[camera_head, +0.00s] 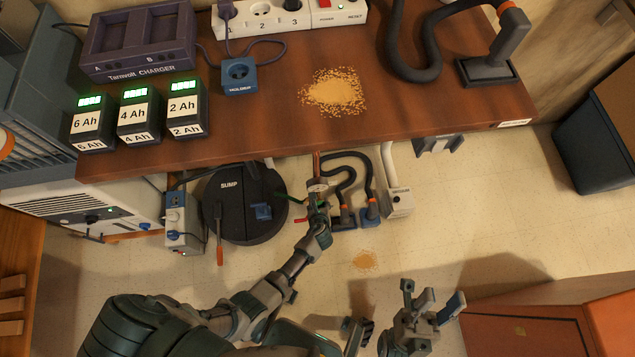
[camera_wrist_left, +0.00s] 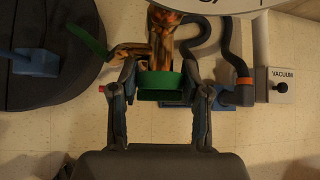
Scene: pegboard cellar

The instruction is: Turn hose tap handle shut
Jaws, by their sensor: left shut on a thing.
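The hose tap is on a copper pipe (camera_wrist_left: 163,35) below the bench's front edge, with a round gauge (camera_head: 317,186) near its top. A green lever (camera_wrist_left: 85,40) sticks out to the left of the pipe. A green handle (camera_wrist_left: 160,80) sits lower, in front of the pipe. My left gripper (camera_wrist_left: 160,92) is around this lower handle, one finger on each side, shut on it. In the head view my left gripper (camera_head: 318,212) covers much of the tap. My right gripper (camera_head: 428,300) is open and empty, low over the floor at the right.
The black sump lid (camera_head: 238,185) is just left of the tap. Dark hoses and a grey vacuum box (camera_head: 398,203) stand close on its right. The wooden bench (camera_head: 420,110) overhangs above. An orange-brown cabinet (camera_head: 530,335) is at the lower right. Floor between is clear apart from sawdust (camera_head: 365,260).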

